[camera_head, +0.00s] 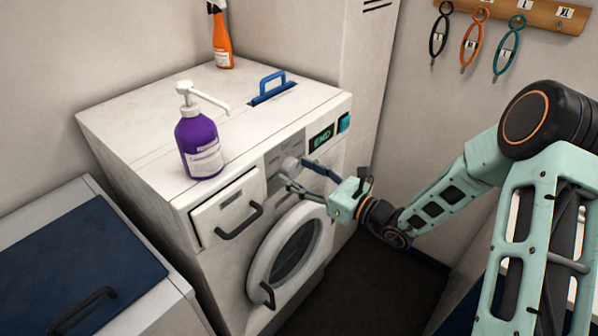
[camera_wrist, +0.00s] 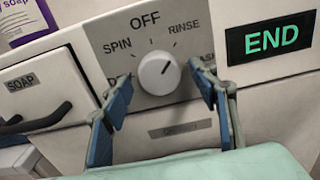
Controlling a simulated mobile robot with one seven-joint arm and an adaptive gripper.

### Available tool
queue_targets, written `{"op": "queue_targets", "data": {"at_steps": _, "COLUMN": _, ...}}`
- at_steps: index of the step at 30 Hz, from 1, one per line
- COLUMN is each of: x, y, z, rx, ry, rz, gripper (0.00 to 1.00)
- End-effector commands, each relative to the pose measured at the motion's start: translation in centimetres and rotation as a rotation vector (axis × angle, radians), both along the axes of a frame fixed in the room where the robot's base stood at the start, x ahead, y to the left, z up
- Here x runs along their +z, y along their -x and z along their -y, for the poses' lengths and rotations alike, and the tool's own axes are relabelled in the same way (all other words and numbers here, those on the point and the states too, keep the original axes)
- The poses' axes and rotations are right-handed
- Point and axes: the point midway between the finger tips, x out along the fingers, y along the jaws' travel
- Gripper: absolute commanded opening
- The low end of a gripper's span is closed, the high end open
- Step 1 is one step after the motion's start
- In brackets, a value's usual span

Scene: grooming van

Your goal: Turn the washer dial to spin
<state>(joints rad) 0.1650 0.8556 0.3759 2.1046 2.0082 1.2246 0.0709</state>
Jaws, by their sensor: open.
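The washer dial (camera_wrist: 157,76) is a round white knob on a grey panel marked OFF at the top, SPIN at upper left and RINSE at upper right. Labels lower left and right are partly hidden by my fingers. The dial's dark pointer line slants up and to the right, toward the RINSE side. My gripper (camera_wrist: 161,80) is open, with one blue-padded finger on each side of the dial; clear gaps show, at least on the right. In the head view my gripper (camera_head: 294,172) reaches the front panel of the white washer (camera_head: 215,265), and the dial (camera_head: 289,166) is partly hidden.
A green END display (camera_head: 321,138) is right of the dial, and the soap drawer (camera_head: 228,208) is left. Below is the round door (camera_head: 261,283). A purple pump bottle (camera_head: 199,145), a blue handle (camera_head: 268,88) and an orange spray bottle (camera_head: 222,40) are on top.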

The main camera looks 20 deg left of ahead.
Motion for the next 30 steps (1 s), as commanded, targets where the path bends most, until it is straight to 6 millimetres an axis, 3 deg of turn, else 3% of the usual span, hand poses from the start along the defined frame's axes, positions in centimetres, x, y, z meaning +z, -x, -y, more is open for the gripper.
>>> {"op": "queue_targets", "data": {"at_steps": 9, "x": -0.02, "y": -0.09, "z": -0.22, "rx": 0.000, "ry": 0.001, "rz": 0.000, "gripper": 0.54}}
{"op": "queue_targets", "data": {"at_steps": 20, "x": -0.02, "y": -0.08, "z": -0.20, "rx": 0.000, "ry": 0.000, "rz": 0.000, "gripper": 0.14}}
{"op": "queue_targets", "data": {"at_steps": 30, "x": -0.23, "y": -0.10, "z": -0.19, "rx": 0.000, "ry": 0.018, "rz": 0.044, "gripper": 0.13}}
